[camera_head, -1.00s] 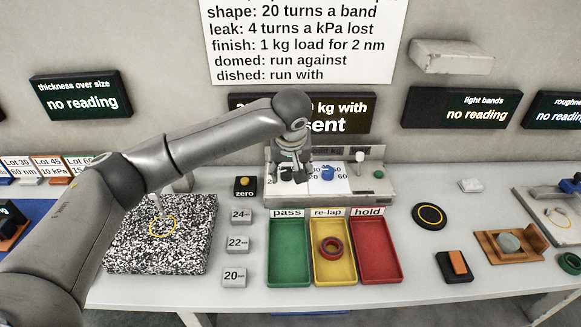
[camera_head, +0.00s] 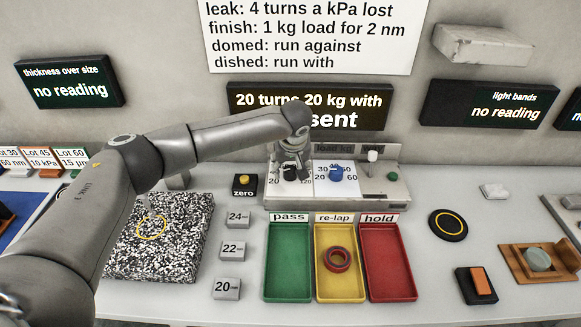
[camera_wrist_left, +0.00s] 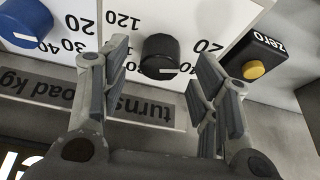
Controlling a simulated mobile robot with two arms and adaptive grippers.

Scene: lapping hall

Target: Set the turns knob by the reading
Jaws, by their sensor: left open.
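The black turns knob (camera_head: 290,172) sits on the left dial of the grey control box (camera_head: 350,199). The display (camera_head: 308,108) reads 20 turns, 20 kg with, and "sent" below, partly hidden by my arm. My right gripper is out of view.
The zero button block (camera_head: 243,186) stands just left of the box. A white lever (camera_head: 372,156) and green button (camera_head: 392,176) are on its right. Green (camera_head: 289,297), yellow (camera_head: 341,297) and red (camera_head: 391,297) trays lie in front. A red ring (camera_head: 338,259) lies in the yellow tray.

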